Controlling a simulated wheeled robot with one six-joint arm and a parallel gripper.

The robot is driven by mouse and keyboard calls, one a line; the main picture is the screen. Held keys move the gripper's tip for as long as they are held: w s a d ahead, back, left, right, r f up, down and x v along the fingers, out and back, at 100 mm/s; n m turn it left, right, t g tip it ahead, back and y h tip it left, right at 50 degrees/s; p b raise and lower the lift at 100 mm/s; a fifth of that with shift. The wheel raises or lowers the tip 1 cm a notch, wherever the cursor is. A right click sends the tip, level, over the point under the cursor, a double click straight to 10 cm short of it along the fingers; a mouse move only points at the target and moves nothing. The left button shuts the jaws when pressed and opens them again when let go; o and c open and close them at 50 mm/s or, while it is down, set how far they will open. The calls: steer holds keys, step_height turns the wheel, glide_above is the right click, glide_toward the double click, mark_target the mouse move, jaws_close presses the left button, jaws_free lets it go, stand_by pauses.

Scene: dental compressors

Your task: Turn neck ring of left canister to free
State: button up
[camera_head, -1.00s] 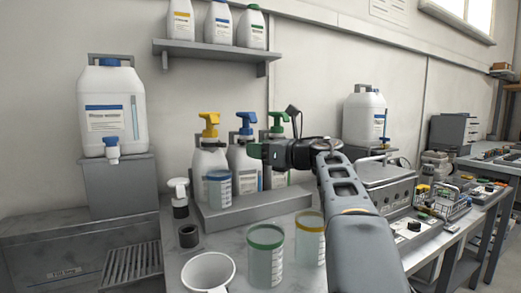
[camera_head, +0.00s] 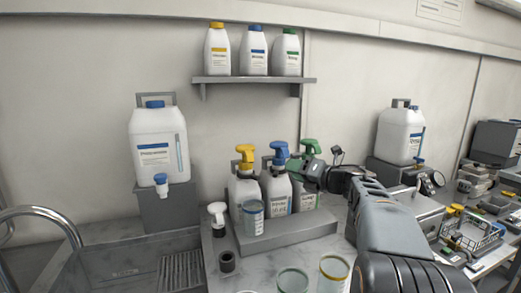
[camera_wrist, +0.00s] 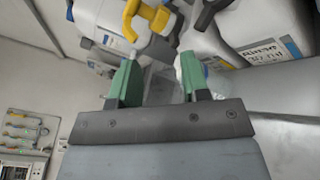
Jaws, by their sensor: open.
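The left canister (camera_head: 243,188) is a white pump bottle with a yellow pump head (camera_head: 245,154). It stands upright on a grey stepped rack (camera_head: 275,236), beside a blue-headed canister (camera_head: 277,192) and a green-headed one (camera_head: 305,200). A clear cup with a blue rim (camera_head: 253,218) hides part of its front. My gripper (camera_head: 308,172) is open and empty, right of the left canister and in front of the green-headed one. In the wrist view, the yellow pump head (camera_wrist: 150,16) lies beyond my open green fingers (camera_wrist: 156,78). I cannot make out the neck ring.
A small white pump top (camera_head: 217,213) and a dark cup (camera_head: 227,261) stand left of the rack. Cups with green (camera_head: 292,280) and yellow (camera_head: 334,268) rims stand in front. A shelf (camera_head: 255,80) with bottles hangs above.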

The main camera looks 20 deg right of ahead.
steer(key=s+f+m+p, duration=0.2)
steer(key=m+p, duration=0.4)
steer(key=m, duration=2.1)
glide_toward(249, 175)
steer(key=w+a+f, duration=0.1)
steer(key=w+a, duration=0.1)
steer(key=w, duration=0.4)
steer(key=shift+f+t+p, duration=0.3)
steer(key=shift+f+p, duration=0.05)
steer(key=shift+f, duration=0.05)
steer(key=shift+r, duration=0.1)
jaws_close()
